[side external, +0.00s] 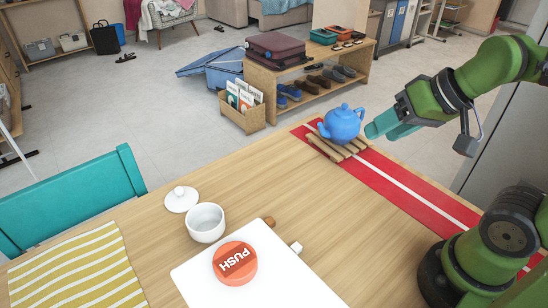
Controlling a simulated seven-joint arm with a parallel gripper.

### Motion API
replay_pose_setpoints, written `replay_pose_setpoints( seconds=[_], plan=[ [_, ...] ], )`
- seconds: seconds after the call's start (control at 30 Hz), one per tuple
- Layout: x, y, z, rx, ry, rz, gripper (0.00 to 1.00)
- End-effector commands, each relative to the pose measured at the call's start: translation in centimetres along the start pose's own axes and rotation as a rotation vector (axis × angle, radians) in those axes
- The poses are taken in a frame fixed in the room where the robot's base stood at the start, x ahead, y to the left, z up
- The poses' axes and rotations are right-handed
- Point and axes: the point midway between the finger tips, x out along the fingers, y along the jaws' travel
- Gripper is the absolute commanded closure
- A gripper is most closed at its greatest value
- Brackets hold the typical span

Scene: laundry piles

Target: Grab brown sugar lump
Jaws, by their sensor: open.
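The brown sugar lump (269,222) is a small tan-brown block on the wooden table, close to the top corner of a white board. A white sugar lump (297,247) lies to its lower right, by the board's edge. My gripper (376,132) has teal fingers and is open. It is up at the right, just beside the blue teapot, well away from the brown lump. I see nothing between its fingers.
The blue teapot (342,124) stands on a slatted wooden trivet (324,147) over a red runner (405,192). A white bowl (206,223), its lid (181,199) and an orange PUSH button (235,264) on the white board (290,285) are nearby. The table right of the lumps is clear.

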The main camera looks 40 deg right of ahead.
Motion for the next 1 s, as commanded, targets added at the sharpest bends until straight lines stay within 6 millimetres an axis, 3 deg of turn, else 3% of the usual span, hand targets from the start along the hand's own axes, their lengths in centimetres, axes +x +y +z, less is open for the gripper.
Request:
replay_pose_setpoints(
  seconds=[0.67,0.83,1.0],
  plan=[
    [0.0,-0.2,0.1,-0.003,-0.004,-0.004,0.49],
    [2.1,-1.5,0.8,-0.053,-0.11,-0.001,0.49],
    [5.6,-5.1,0.0,-0.15,-0.28,0.03,0.49]
  ],
)
